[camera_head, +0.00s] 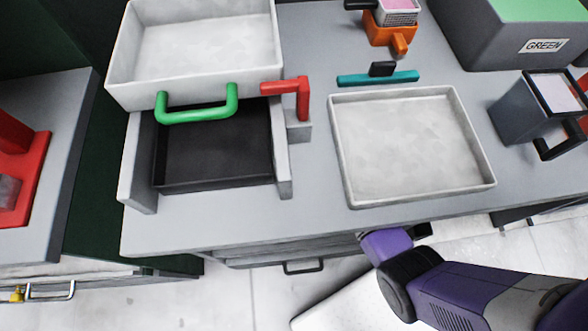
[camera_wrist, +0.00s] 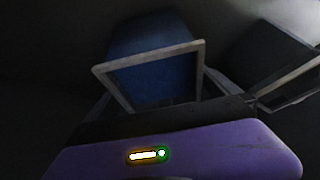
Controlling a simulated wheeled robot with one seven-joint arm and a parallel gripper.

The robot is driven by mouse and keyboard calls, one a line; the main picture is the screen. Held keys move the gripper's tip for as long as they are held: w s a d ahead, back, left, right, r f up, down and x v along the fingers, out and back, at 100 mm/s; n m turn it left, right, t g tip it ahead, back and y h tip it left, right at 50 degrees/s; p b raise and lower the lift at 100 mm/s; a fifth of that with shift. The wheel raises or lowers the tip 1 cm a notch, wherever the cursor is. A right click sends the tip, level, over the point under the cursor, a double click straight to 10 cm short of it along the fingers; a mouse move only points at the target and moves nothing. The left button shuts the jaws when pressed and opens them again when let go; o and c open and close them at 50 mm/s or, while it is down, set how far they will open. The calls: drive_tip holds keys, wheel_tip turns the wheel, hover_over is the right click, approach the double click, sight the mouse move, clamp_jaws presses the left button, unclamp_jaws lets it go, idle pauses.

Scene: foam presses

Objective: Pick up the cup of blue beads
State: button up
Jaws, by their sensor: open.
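In the head view my purple arm goes down in front of the counter's front edge; my gripper and the blue cup are hidden below the counter there.
A second dark cup (camera_wrist: 272,65) stands close on the right in the wrist view; the surroundings are dark. In the head view, the grey counter (camera_head: 310,215) carries a white tray (camera_head: 352,190), a press with a green handle (camera_head: 160,110) and a grey cup with pale contents (camera_head: 520,112).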

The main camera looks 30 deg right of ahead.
drive_tip(key=shift+w+f, duration=0.15)
drive_tip(key=shift+f, duration=0.25)
drive_tip(key=c, duration=1.3)
drive_tip(key=shift+r, duration=0.55)
drive_tip(key=s+a+r+p, duration=0.1)
drive_tip(key=s+a, duration=0.2)
drive_tip(key=s, duration=0.5)
drive_tip(key=s+a+r+p, duration=0.1)
drive_tip(key=s+a, duration=0.3)
drive_tip(key=s, duration=0.4)
drive_tip(key=shift+s+r, duration=0.25)
drive_tip(key=shift+s, duration=0.05)
